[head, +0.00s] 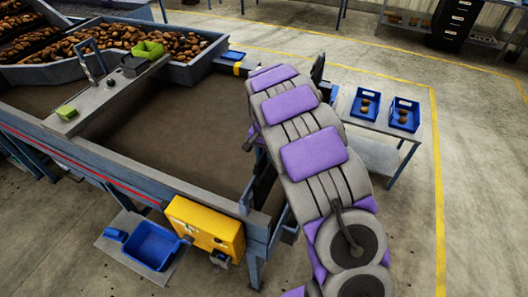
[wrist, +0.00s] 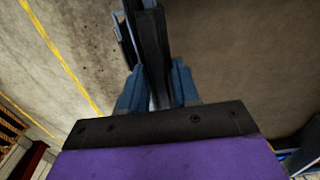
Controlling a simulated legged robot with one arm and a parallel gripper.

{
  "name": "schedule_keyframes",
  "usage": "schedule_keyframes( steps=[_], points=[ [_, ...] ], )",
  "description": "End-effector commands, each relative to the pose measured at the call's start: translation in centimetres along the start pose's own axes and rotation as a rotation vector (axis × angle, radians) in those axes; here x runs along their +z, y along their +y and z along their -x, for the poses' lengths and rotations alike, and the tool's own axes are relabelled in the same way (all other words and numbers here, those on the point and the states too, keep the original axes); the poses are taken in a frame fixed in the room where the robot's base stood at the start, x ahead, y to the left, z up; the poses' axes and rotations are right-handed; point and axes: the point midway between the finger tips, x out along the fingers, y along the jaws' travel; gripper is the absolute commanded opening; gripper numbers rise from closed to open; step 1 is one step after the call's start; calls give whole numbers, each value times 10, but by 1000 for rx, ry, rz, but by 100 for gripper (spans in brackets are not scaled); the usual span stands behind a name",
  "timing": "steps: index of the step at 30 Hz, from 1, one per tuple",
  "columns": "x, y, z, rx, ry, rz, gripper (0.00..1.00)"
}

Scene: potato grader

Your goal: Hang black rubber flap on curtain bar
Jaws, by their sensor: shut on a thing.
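In the wrist view, my gripper (wrist: 157,88) has its two blue-grey fingers closed on a black flap (wrist: 152,45). The flap runs away from the fingers toward the top of the picture and shows as a narrow dark strip, nearly edge-on. In the head view my arm hides most of the gripper; a dark piece, probably the flap (head: 318,68), shows just past its far end, to the right of the grader (head: 185,140). I cannot clearly pick out the curtain bar in either view.
A grey side table (head: 378,122) with two blue trays (head: 403,115) of potatoes stands right of my arm. A yellow box (head: 205,228) is on the grader's near side, with a blue bin (head: 152,247) below. Open concrete floor (head: 395,65) lies beyond.

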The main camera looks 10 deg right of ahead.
Motion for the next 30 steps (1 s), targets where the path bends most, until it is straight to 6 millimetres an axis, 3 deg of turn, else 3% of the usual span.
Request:
schedule_keyframes(
  steps=[11, 12, 21, 30],
  points=[
    [-1, 0, -2, -1, 2, 1, 0],
    [0, 0, -2, -1, 2, 1, 32],
    [-1, 0, -2, 0, 1, 0, 60],
    [-1, 0, 0, 0, 1, 0, 60]
  ],
)
